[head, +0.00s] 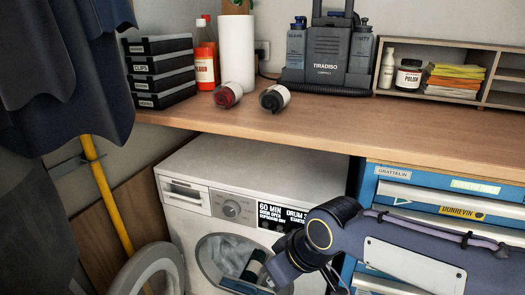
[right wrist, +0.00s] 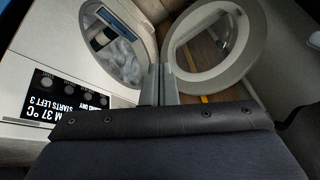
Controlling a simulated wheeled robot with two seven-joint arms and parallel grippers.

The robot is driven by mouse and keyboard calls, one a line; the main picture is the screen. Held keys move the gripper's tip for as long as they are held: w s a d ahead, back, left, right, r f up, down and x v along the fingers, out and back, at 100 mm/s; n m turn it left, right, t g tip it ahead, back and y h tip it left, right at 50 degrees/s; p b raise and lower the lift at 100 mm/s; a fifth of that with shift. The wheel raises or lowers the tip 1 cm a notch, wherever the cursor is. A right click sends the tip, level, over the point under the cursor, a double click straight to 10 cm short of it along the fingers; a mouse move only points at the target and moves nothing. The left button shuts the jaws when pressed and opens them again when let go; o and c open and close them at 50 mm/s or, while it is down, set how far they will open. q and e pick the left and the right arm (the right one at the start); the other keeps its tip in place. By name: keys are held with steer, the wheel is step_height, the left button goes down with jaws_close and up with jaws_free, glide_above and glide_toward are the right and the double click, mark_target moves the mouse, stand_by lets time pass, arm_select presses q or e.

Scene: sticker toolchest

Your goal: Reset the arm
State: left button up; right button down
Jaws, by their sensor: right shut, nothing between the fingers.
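My right arm (head: 390,240) comes in from the right in the head view and reaches down in front of the washing machine (head: 270,168). Its gripper is mostly hidden there behind the wrist. In the right wrist view the gripper's two grey fingers (right wrist: 160,75) are shut together and empty, between the drum opening and the open round door (right wrist: 185,65). A dark cylinder with a pale band (right wrist: 104,38) lies in the drum on pale cloth (right wrist: 125,65). My left gripper is in neither view.
The wooden counter (head: 400,122) above holds two small jars (head: 228,95), bottles, stacked boxes (head: 160,70) and a grey device (head: 328,50). A blue drawer chest (head: 440,185) stands right of the machine. A yellow pole (head: 110,190) and dark hanging cloth (head: 60,70) are at left.

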steer(key=s+d+f+m+t, duration=0.35)
steer(key=s+d+m, duration=0.65)
steer(key=s+d, duration=0.65)
step_height(320, 180, up, 19)
steer(key=w+d+p, duration=0.1)
steer(key=p, duration=1.9)
steer(key=shift+w+d+r+g, duration=0.15)
steer(key=shift+d+r+g, duration=0.05)
steer(key=shift+g, duration=0.25)
